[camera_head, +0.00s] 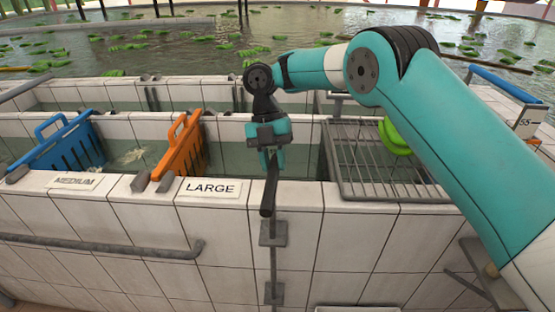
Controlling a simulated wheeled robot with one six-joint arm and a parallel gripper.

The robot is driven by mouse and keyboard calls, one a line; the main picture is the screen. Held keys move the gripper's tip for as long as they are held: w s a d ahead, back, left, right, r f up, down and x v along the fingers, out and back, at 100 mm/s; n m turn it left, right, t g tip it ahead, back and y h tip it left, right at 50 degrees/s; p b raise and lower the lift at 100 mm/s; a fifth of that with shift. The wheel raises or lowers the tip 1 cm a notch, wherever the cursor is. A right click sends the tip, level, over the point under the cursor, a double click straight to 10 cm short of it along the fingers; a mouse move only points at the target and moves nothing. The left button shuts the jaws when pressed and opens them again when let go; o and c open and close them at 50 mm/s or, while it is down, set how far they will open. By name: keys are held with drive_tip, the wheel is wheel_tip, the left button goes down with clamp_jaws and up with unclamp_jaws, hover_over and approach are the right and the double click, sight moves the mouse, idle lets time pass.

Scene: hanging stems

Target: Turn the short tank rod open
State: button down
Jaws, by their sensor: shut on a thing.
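A short dark rod (269,193) stands at the front wall of the tiled tank, just right of the LARGE label. It is nearly upright with a slight tilt. Below it, a thin grey shaft runs down the wall through grey brackets (272,233). My gripper (270,164) points down and is shut on the upper end of the rod. The fingers hide the rod's top.
An orange slotted panel (181,147) and a blue one (60,146) lean in the tank to the left. A metal rack (385,184) with a green thing (393,138) is at right. A long grey rod (100,246) runs along the wall at lower left.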

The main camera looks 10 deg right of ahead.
drive_tip(key=shift+a+r+n, duration=0.1)
drive_tip(key=shift+a+n, duration=0.1)
drive_tip(key=shift+n, duration=0.3)
drive_tip(key=c, duration=0.9)
unclamp_jaws()
